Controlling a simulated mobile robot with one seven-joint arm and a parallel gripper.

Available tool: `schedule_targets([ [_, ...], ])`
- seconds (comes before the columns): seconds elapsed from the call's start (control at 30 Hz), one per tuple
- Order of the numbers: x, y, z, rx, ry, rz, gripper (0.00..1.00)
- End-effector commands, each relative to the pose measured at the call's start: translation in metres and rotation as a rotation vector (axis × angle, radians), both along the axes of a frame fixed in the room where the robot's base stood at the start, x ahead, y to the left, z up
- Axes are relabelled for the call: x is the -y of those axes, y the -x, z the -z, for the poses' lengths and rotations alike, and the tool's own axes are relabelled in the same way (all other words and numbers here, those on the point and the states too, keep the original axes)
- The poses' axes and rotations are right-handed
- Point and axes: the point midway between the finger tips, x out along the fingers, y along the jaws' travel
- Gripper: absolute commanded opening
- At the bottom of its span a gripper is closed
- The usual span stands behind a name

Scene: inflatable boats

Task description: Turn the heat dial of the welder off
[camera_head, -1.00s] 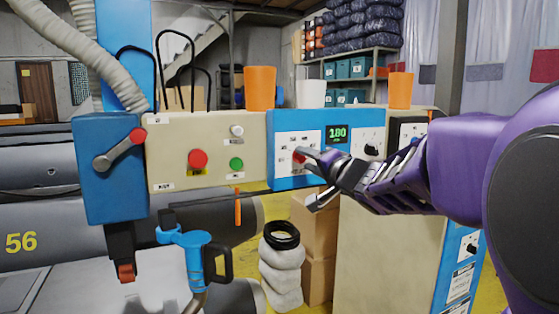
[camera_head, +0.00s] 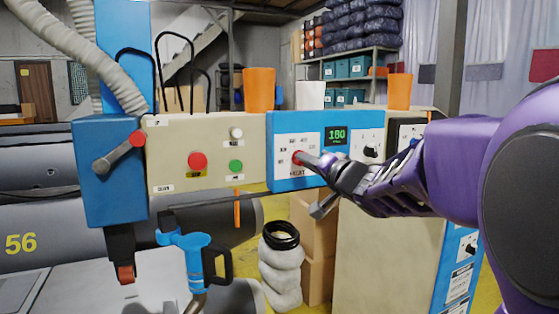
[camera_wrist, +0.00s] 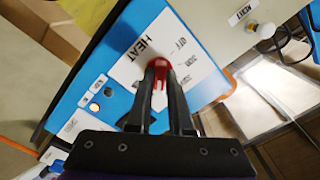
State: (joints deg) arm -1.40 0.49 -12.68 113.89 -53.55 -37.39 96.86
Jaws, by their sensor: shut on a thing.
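The welder's blue control panel (camera_head: 283,121) faces me in the head view, with a green display (camera_head: 336,135) reading 180. The red heat dial (camera_head: 297,157) is on the panel's left white plate. In the wrist view the red dial (camera_wrist: 160,74) sits between the fingertips, beside the label HEAT, with OFF and other marks around it. My gripper (camera_head: 304,158) reaches in from the right and is shut on the dial; it fills the lower middle of the wrist view (camera_wrist: 160,88). The fingers hide part of the dial, so its exact pointer setting cannot be told.
Left of the panel, a beige box (camera_head: 205,135) carries a red button (camera_head: 197,160) and a green button (camera_head: 236,166). A black knob (camera_head: 371,150) is right of the display. A blue handled tool (camera_head: 190,250) hangs at lower left.

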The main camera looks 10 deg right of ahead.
Motion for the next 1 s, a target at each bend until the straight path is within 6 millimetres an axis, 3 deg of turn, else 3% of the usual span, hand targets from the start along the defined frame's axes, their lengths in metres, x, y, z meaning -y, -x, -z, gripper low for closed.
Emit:
schedule_targets([
  [1.0,0.0014,-0.0007,0.002,0.295,0.908,-0.001,0.0],
])
